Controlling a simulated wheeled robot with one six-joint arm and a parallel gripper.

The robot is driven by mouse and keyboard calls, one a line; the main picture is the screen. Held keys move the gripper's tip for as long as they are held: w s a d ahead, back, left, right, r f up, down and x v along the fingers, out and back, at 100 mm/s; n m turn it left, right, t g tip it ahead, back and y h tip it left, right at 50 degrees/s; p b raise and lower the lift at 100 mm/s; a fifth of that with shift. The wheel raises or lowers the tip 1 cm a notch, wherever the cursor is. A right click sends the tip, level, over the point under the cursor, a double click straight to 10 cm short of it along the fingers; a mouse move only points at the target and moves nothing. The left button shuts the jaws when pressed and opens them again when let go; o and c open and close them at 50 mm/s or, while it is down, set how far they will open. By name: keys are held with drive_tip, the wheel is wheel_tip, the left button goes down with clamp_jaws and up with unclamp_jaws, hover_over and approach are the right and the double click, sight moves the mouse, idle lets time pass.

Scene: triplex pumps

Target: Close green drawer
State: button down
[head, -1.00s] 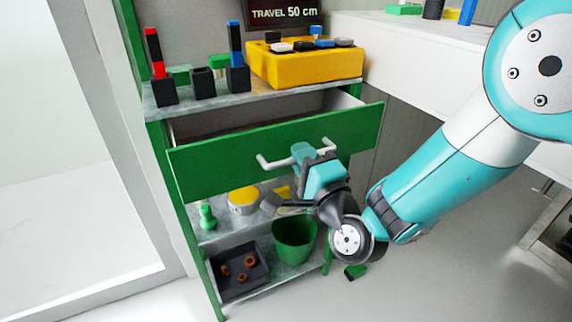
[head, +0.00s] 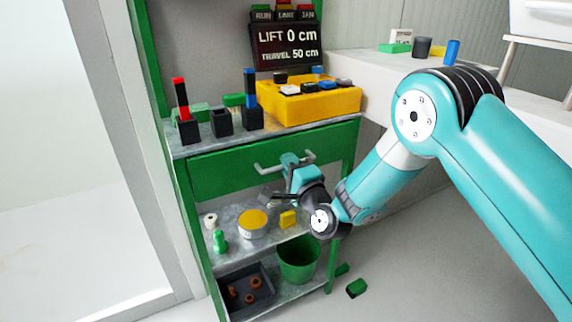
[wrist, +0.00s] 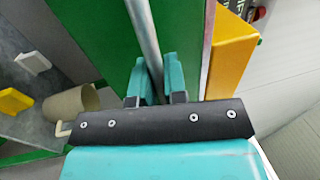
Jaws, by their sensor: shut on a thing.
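The green drawer (head: 225,172) sits in the green shelf unit, its front close to flush under the grey top shelf. A pale bar handle (head: 270,168) runs across its front. My gripper (head: 290,162) is at the handle, near its middle. In the wrist view the two teal fingers (wrist: 160,82) are shut on the handle bar (wrist: 143,35), one on each side, with the green drawer front (wrist: 182,30) behind. The drawer's inside is hidden.
A yellow box (head: 310,104) with switches and several dark holders (head: 222,124) stand on the top shelf. Below are a tin (head: 252,224), a green bucket (head: 299,260) and a dark tray (head: 246,290). A green block (head: 357,288) lies on the floor.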

drive_tip(key=shift+r, duration=0.1)
drive_tip(key=c, duration=1.2)
unclamp_jaws()
drive_tip(key=shift+w+a, duration=0.1)
drive_tip(key=b+v, duration=1.7)
drive_tip(key=b, duration=0.6)
drive_tip(key=shift+d, duration=0.2)
